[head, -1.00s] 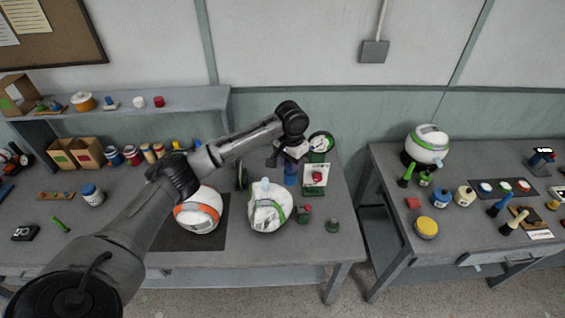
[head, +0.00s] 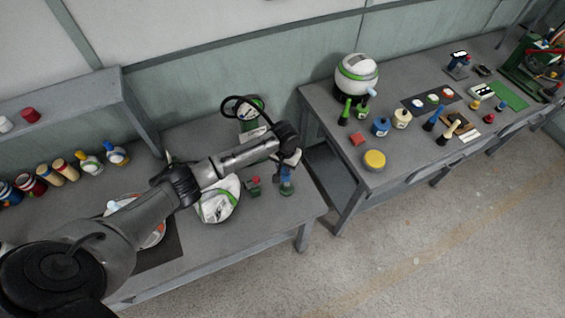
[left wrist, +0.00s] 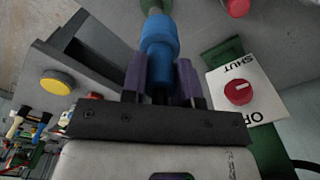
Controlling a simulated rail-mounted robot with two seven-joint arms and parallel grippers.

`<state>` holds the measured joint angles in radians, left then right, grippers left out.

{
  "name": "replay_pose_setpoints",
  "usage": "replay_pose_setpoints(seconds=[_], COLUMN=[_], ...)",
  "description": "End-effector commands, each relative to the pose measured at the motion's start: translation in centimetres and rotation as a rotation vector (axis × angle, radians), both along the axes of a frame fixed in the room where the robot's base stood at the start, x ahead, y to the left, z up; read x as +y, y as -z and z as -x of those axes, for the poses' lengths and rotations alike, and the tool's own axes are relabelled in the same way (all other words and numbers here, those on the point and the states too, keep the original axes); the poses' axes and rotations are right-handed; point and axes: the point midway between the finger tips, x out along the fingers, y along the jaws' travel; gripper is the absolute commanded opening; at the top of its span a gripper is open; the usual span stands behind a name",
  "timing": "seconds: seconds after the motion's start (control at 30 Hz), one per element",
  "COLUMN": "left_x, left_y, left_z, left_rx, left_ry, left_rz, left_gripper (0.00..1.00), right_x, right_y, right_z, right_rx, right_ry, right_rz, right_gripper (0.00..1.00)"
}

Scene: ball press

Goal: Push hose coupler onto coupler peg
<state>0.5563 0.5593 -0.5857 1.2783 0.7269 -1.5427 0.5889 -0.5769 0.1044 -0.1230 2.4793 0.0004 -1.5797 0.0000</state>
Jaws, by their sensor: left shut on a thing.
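My left gripper (head: 287,166) is shut on the blue hose coupler (head: 287,175) near the front right of the left bench. In the left wrist view the coupler (left wrist: 160,38) sits between two purple fingers (left wrist: 160,82) and points away from the wrist. The green coupler peg (head: 287,189) stands on the bench directly under the coupler in the head view. Its top end (left wrist: 152,5) shows at the coupler's far end in the left wrist view, in line with it. I cannot tell how far the coupler is over the peg. My right gripper is not in view.
A valve panel with a red knob (left wrist: 238,92) is close by. A green-and-white ball (head: 217,205) lies further left. A black hose loop (head: 238,107) rises behind. A second bench (head: 345,175) stands right.

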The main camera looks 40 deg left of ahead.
Motion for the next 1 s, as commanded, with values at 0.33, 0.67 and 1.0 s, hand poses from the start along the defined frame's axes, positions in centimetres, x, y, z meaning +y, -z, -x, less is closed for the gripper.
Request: replay_pose_setpoints(seconds=[0.33,0.67,1.0], left_x=[0.3,0.3,0.2], left_y=[0.1,0.0,1.7], left_z=[-1.2,-1.2,-1.1], left_rx=[-0.003,-0.003,-0.002], left_ry=[-0.086,-0.086,-0.086], left_rz=[0.001,0.001,0.002], left_gripper=[0.00,0.00,0.00], right_x=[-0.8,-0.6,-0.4], right_y=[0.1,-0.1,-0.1], right_z=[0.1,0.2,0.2], right_rx=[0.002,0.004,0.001], right_ry=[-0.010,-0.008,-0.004], right_rz=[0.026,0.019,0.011], right_gripper=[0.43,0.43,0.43])
